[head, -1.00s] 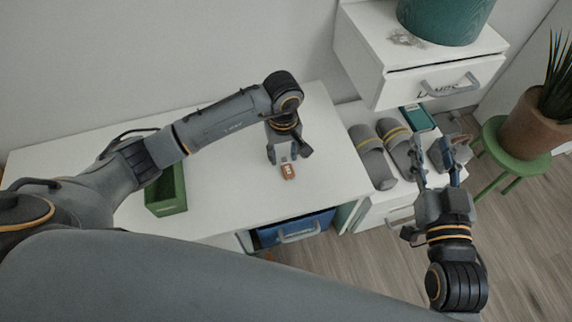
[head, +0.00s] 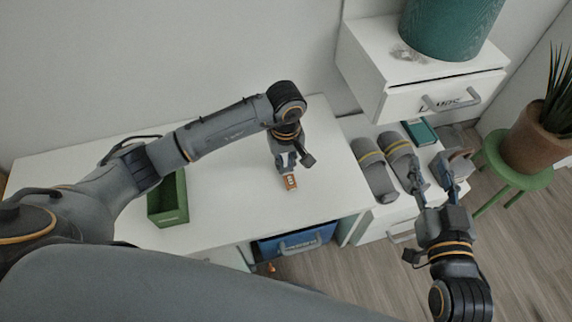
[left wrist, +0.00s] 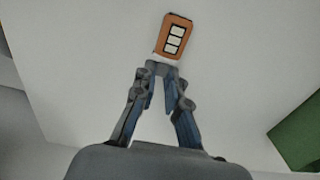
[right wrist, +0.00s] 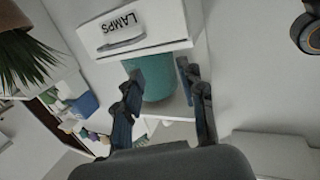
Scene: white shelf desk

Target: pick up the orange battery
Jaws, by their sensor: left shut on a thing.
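The orange battery (head: 290,182), with a pale three-part label, is at my left gripper (head: 286,163) above the white desktop. In the left wrist view the battery (left wrist: 174,36) shows just past the fingertips (left wrist: 160,70), which are close together on its near end. My left gripper is shut on it. Whether the battery still touches the desk is hard to tell. My right gripper (head: 433,184) is open and empty, out to the right near the slippers; the right wrist view shows its fingers (right wrist: 160,82) spread apart.
The white desk (head: 235,205) has a green open box (head: 168,203) at its left and a blue drawer (head: 295,241) beneath. Grey slippers (head: 374,172) lie on a white cabinet. A drawer unit (head: 400,75) and a potted plant on a green stool (head: 518,178) stand right.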

